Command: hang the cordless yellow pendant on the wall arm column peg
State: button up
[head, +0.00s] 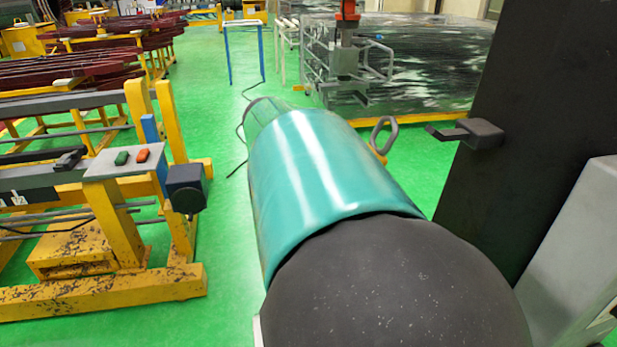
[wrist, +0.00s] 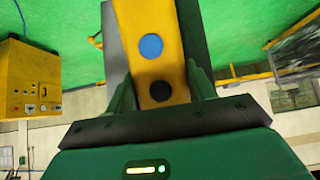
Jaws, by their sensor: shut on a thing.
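The yellow pendant (wrist: 150,22) fills the top middle of the wrist view, with a blue and a black button on its face and dark grey sides. My gripper (wrist: 165,88) is shut on it, with green fingers on both sides. In the head view only a small yellow part of the pendant (head: 377,154) and its grey hanging loop (head: 383,135) show past my teal arm, which hides the rest and my gripper. The dark peg (head: 465,132) sticks out left from the black column (head: 540,110). The loop is apart from the peg, to its left at about the same picture height.
A yellow winding stand (head: 120,220) with a small button panel (head: 125,160) stands at left. A wrapped grey stack (head: 415,75) stands behind the loop. Green floor is clear between stand and arm. A yellow control box (wrist: 30,80) shows in the wrist view.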

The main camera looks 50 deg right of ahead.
jog(key=s+d+f, duration=0.2)
jog(key=s+d, duration=0.7)
jog(key=d, duration=0.1)
jog(key=shift+s+d+f, duration=0.25)
jog(key=shift+d+f, duration=0.05)
jog(key=shift+d, duration=0.1)
dwell(1.8)
dwell(0.5)
